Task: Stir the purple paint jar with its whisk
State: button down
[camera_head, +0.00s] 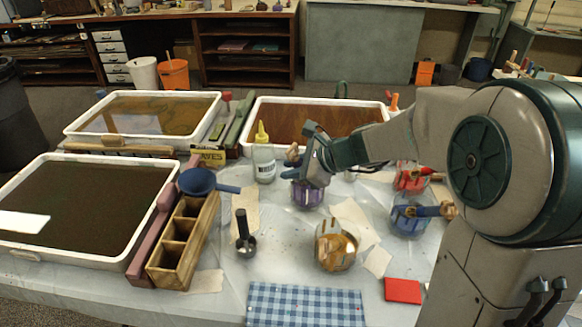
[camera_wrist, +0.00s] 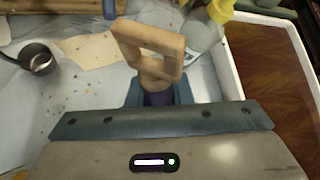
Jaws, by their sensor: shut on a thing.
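The purple paint jar (camera_head: 307,196) stands on the covered table in the head view, right of a yellow-capped bottle. My gripper (camera_head: 301,174) is directly above it and hides the jar's top. In the wrist view my gripper (camera_wrist: 158,92) is shut on the whisk (camera_wrist: 150,50).
A yellow-brown jar (camera_head: 335,247), a blue jar (camera_head: 409,217) and a red jar (camera_head: 411,177) stand nearby. The yellow-capped bottle (camera_head: 264,160) is close on the left. A marbling tray (camera_head: 249,116) lies behind. A metal cup (camera_head: 246,246) and a wooden box (camera_head: 186,241) are left.

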notch_tip(320, 180, up, 9)
jog(key=p, duration=0.7)
jog(key=shift+p, duration=0.3)
dwell(1.4)
notch_tip(320, 180, up, 5)
jog(key=p, duration=0.4)
